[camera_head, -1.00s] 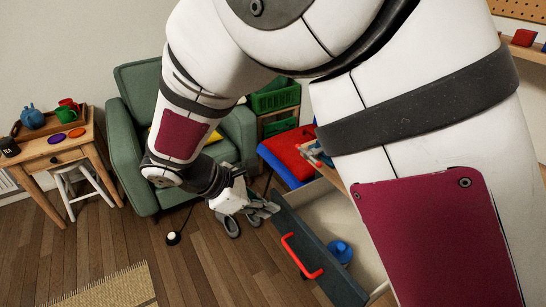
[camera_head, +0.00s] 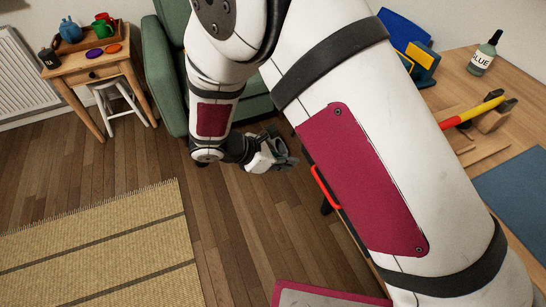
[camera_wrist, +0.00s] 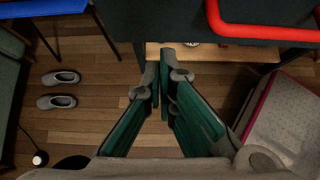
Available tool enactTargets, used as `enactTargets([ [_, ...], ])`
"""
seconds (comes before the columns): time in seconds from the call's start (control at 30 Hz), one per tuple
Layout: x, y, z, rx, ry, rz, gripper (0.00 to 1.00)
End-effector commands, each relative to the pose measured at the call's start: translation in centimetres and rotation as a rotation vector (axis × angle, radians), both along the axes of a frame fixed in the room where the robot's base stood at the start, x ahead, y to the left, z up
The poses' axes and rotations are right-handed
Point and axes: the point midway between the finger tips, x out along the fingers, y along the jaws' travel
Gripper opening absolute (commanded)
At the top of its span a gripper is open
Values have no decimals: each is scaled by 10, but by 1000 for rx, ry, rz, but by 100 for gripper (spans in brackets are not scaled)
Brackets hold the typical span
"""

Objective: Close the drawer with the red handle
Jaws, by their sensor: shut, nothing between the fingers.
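The red handle (camera_head: 325,187) shows in the head view beside my arm, on a dark drawer front (camera_head: 345,214) that is mostly hidden by the arm. The drawer's inside is hidden, so I cannot tell how far it stands open. In the wrist view the red handle (camera_wrist: 265,33) crosses the top right, on the dark drawer front (camera_wrist: 170,22). My gripper (camera_head: 284,158) is beyond the handle in the head view, near the drawer's far end. In the wrist view its fingers (camera_wrist: 163,75) are shut and empty, pointing toward the drawer front, left of the handle.
A green armchair (camera_head: 164,75) stands behind my gripper. A wooden desk (camera_head: 455,85) with a glue bottle (camera_head: 484,55) and a hammer (camera_head: 470,112) is at right. Grey slippers (camera_wrist: 58,90) lie on the floor. Floor and a woven rug (camera_head: 100,250) are clear at left.

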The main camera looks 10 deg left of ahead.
Motion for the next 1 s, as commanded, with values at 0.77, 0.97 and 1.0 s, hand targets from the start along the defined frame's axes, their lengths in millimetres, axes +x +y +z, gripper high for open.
enactTargets([
  [0.77, 23, -35, -1, 0, 0, 0, 0],
  [0.97, 31, -45, -1, 0, -1, -3, 0],
  [1.0, 34, -49, -1, 0, -1, -5, 0],
])
